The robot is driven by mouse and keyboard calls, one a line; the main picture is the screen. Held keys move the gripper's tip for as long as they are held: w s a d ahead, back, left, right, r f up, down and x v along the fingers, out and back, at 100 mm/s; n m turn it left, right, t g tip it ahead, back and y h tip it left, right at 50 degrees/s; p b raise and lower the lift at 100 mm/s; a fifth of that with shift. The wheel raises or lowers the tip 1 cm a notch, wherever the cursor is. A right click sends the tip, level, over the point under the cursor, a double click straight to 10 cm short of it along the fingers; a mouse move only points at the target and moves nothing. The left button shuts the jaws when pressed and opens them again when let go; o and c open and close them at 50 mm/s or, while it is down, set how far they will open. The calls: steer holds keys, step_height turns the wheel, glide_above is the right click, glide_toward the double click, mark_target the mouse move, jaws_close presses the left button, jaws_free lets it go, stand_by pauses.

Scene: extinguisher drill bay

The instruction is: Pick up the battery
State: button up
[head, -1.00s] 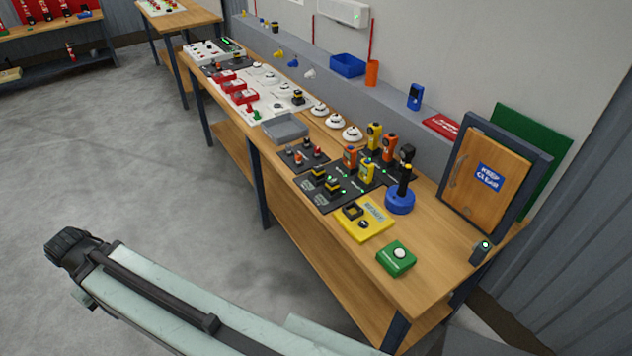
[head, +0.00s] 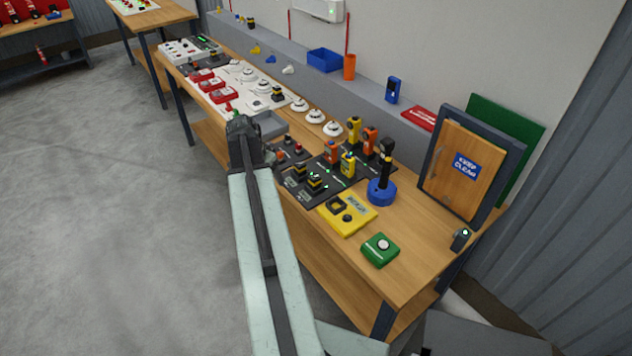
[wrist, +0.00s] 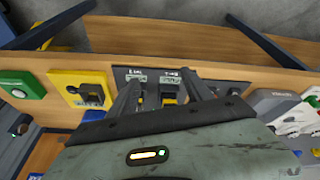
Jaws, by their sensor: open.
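Two black-and-yellow batteries stand on a black charging pad (head: 318,200) on the bench: a rear one (head: 300,172) and a front one (head: 316,184). In the wrist view, one battery (wrist: 169,97) shows between the fingers of my gripper (wrist: 163,80), and part of the other (wrist: 140,98) shows beside the left finger. My gripper is open and empty over the pad. Its body hides the lower part of the wrist view. In the head view my arm reaches over the bench edge, and my fingertips cannot be made out clearly.
A yellow unit (head: 347,213), a green button box (head: 380,250) and a blue round base with a black handle (head: 381,190) stand to the right. Yellow and orange handhelds stand behind the pad. A grey tray (head: 272,126) lies beyond.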

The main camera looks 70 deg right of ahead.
mark_target(314, 177)
steer(key=s+d+m, duration=0.1)
steer(key=s+d, duration=0.1)
steer(key=s, duration=0.1)
steer(key=s+d+f+m+b, duration=0.1)
steer(key=s+d, duration=0.2)
steer(key=s, duration=0.1)
steer(key=s+d+m+g+b, duration=0.1)
steer(key=s+d, duration=0.2)
steer(key=shift+s+f+m, duration=0.4)
steer(key=shift+h, duration=0.3)
steer(key=b+x, duration=0.5)
steer(key=shift+s+f, duration=0.15)
steer(key=shift+s, duration=0.05)
jaws_close()
